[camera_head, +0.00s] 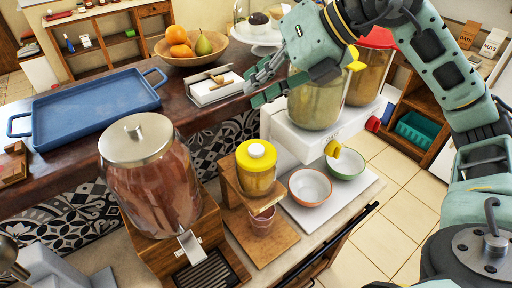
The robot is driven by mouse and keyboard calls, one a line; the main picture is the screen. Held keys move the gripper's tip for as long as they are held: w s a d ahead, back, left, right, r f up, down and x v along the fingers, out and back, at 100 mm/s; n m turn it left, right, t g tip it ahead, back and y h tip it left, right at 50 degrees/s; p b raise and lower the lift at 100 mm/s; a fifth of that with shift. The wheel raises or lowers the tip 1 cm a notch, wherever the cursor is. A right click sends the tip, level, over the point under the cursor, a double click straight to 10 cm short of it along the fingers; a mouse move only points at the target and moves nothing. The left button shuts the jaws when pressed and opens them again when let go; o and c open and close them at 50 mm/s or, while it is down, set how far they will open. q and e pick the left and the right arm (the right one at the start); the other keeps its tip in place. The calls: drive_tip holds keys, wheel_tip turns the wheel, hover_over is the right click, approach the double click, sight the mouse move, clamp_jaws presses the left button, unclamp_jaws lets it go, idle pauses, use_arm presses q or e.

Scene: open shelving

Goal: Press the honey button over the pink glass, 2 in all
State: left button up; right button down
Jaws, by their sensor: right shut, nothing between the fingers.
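The honey dispenser (255,176) is a small jar of golden honey with a yellow lid, standing in a wooden stand. A round white button (257,150) sits on top of its lid. The pink glass (262,222) stands on the base of the stand below the jar, partly hidden by the stand. My right gripper (258,86) is shut and empty, above and behind the honey jar, in front of the large drink dispenser from this view. It is apart from the button. My left gripper is not in view.
A large jar dispenser (150,180) with a metal lid stands left of the honey stand. A drink dispenser with a yellow tap (345,154) stands behind right. An orange bowl (309,187) and a green bowl (345,163) sit nearby. A blue tray (92,106) lies at left.

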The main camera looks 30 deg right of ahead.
drive_tip(key=b, duration=0.7)
hover_over(256, 150)
drive_tip(key=w+d, duration=0.1)
drive_tip(key=w, duration=0.1)
wheel_tip(256, 150, down, 7)
drive_tip(key=shift+d+f, duration=0.15)
drive_tip(key=shift+f, duration=0.05)
drive_tip(key=shift+f+b, duration=0.3)
drive_tip(key=shift+f, duration=0.3)
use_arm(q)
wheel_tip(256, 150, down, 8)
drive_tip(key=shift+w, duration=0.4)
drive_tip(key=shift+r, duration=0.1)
use_arm(e)
drive_tip(key=shift+f, duration=0.15)
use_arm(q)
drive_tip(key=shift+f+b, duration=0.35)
use_arm(e)
drive_tip(key=shift+f, duration=0.3)
